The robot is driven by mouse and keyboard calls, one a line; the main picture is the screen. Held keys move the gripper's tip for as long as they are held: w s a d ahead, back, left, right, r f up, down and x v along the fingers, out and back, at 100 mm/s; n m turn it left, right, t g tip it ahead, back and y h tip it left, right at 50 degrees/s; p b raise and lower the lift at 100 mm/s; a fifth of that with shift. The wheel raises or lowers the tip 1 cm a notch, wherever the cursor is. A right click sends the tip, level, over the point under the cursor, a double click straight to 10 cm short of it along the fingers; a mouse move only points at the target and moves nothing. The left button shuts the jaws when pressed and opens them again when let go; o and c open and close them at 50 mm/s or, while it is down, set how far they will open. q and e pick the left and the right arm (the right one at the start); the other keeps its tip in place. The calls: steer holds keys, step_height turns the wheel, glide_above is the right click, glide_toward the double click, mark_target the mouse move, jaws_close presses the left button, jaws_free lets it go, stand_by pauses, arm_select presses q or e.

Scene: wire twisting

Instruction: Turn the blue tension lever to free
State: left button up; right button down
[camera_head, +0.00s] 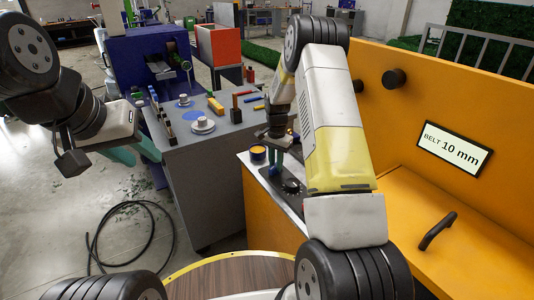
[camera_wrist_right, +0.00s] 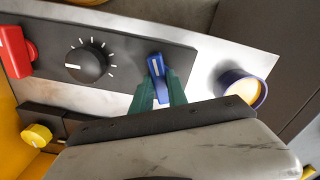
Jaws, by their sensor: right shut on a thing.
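The blue tension lever (camera_wrist_right: 156,66) has a white line on it and sits on a dark plate of the control panel (camera_wrist_right: 205,65). In the right wrist view my right gripper (camera_wrist_right: 158,90) has its green fingers on both sides of the lever, shut on it. In the head view the right gripper (camera_head: 275,152) reaches down to the panel, and the blue lever (camera_head: 274,171) shows just below its fingertips. My left gripper (camera_head: 140,152) hangs at the left, away from the panel, its teal fingers apart and empty.
Beside the lever are a black dial (camera_wrist_right: 86,64), a red switch (camera_wrist_right: 16,52), a yellow knob (camera_wrist_right: 36,135) and a blue-rimmed yellow button (camera_wrist_right: 241,89). The orange machine (camera_head: 465,140) shows "BELT 10 mm". A grey workbench (camera_head: 200,170) stands left; a black cable loop (camera_head: 130,235) lies on the floor.

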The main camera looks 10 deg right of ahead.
steer(key=n, duration=1.2)
steer(key=shift+n, duration=0.4)
stand_by(0.3)
steer(key=c, duration=1.3)
jaws_free()
steer(key=shift+r, duration=3.9)
